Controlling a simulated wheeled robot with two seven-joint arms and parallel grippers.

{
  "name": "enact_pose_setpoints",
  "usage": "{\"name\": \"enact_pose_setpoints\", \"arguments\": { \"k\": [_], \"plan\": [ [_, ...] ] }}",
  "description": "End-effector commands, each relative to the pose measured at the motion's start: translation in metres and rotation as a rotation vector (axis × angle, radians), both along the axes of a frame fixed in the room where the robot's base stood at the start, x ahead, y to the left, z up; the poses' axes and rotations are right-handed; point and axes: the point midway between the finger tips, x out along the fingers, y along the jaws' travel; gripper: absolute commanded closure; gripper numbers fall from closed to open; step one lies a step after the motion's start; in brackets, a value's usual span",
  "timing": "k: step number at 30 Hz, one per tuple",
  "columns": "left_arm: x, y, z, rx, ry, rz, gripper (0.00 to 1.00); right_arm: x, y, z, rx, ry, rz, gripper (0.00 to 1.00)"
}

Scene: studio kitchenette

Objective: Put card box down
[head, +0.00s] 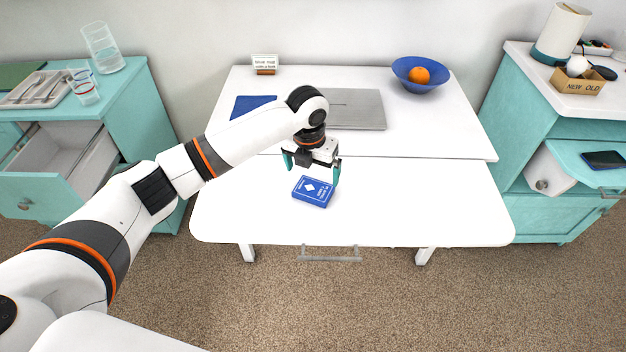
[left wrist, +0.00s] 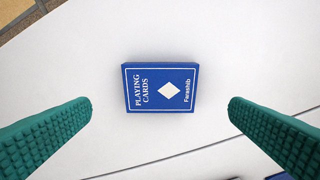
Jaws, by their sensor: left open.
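The card box (head: 313,191) is blue with white print and a white diamond. It lies flat on the white table (head: 440,205), near the front edge. It also shows in the left wrist view (left wrist: 161,88), centred between the fingers and apart from both. My left gripper (head: 311,168) is open and empty, just above and behind the box in the head view. Its teal fingers also show wide apart in the left wrist view (left wrist: 160,115). My right gripper is not in view.
A grey laptop (head: 357,110), a blue bowl (head: 424,80) with an orange, a small sign (head: 265,64) and a blue flat item (head: 252,105) are at the back of the table. Teal cabinets stand both sides. The table's front right is clear.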

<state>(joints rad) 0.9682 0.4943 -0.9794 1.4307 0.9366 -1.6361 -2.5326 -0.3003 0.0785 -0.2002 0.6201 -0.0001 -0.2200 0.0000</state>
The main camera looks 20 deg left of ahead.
Motion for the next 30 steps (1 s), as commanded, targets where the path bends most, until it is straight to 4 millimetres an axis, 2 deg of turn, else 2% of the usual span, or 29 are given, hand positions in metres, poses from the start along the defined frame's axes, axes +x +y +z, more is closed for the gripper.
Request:
{"name": "enact_pose_setpoints", "arguments": {
  "k": [3, 10, 30],
  "plan": [
    [-0.002, 0.001, 0.025, 0.0, -0.003, -0.001, 0.0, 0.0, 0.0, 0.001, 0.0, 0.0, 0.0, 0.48],
    [-0.006, 0.001, 0.05, 0.0, 0.0, 0.0, 0.0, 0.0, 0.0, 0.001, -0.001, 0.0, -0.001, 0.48],
    [-0.006, 0.001, 0.053, 0.0, 0.001, 0.0, 0.0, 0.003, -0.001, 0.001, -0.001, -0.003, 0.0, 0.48]
  ]
}}
